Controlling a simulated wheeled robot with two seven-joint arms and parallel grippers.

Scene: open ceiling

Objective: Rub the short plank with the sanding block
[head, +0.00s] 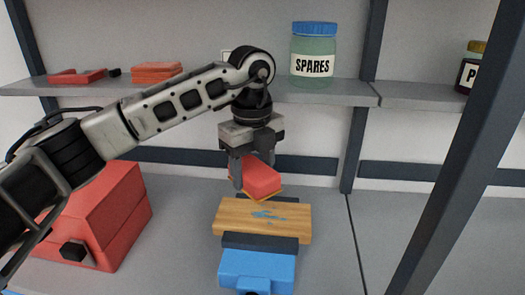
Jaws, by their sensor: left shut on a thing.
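The short plank (285,222) is a light wooden board with a blue mark on its top. It lies across a dark and blue vise (258,267) on the grey bench. The sanding block (262,178) is red with a thin yellowish underside. My left gripper (254,170) points down and is shut on the sanding block, holding it tilted near the far edge of the plank. Whether the block touches the plank is hard to tell. My right gripper is not in view.
A red box (95,218) stands on the bench at left, under my left arm. A shelf (200,92) behind carries a SPARES jar (314,55), red items (157,71) and a dark jar (470,68). A dark post (445,150) crosses at right. The bench right of the plank is clear.

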